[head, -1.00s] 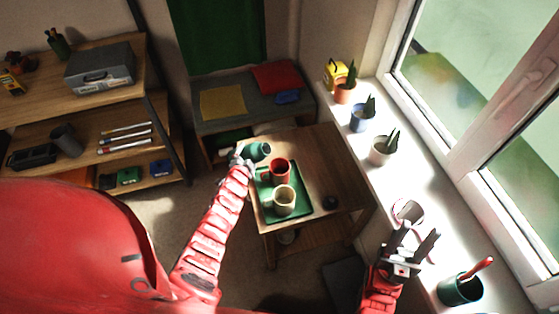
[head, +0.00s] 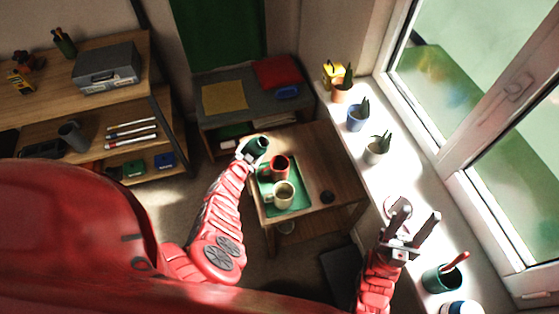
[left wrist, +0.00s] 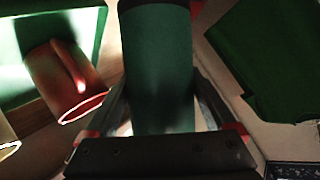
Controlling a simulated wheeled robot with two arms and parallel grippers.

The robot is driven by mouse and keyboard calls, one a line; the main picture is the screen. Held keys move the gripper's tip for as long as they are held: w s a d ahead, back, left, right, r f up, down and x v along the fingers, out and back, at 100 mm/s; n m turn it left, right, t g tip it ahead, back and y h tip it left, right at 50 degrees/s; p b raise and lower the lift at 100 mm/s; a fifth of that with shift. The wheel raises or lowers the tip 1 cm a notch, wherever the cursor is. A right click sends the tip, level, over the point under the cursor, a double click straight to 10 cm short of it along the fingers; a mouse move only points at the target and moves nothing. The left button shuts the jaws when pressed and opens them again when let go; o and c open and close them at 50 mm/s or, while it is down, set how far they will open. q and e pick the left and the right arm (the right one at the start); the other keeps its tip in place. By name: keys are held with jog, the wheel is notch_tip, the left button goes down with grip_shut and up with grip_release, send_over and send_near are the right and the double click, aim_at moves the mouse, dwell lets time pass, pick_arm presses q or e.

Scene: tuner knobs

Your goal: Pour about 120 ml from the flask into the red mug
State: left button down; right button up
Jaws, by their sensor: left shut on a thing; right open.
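The green flask (head: 256,144) is held by my left gripper (head: 246,151) at the back left of the small table. In the left wrist view the flask (left wrist: 157,65) stands between the two fingers. Its contents are hidden. The red mug (head: 281,164) is on the green tray (head: 298,204), just right of and below the flask in the head view. The mug (left wrist: 64,85) also shows in the left wrist view, left of the flask and apart from it. No liquid stream is visible. My right gripper (head: 417,215) is open and empty above the windowsill.
A cream mug (head: 284,193) is on the tray in front of the red mug. A dark round object (head: 327,197) lies on the table's right part. Potted plants (head: 376,148) and a teal cup (head: 443,279) line the windowsill. Bare tabletop (head: 325,160) lies right of the tray.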

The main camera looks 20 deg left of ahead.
pick_arm(q)
jog(key=shift+a+r, duration=0.15)
jog(key=shift+r, duration=0.3)
jog(key=shift+f+n, duration=0.1)
jog(key=shift+n, duration=0.2)
jog(key=n+h+b, duration=0.1)
jog(key=b, duration=0.1)
jog(key=f+n+h+b, duration=0.1)
jog(key=b, duration=0.1)
jog(key=shift+a+h, duration=0.1)
jog(key=shift+h, duration=0.2)
jog(key=shift+w+r+n+t+h+b, duration=0.15)
jog(key=shift+n+t+h+b, duration=0.2)
jog(key=shift+n+b, duration=0.3)
dwell(1.3)
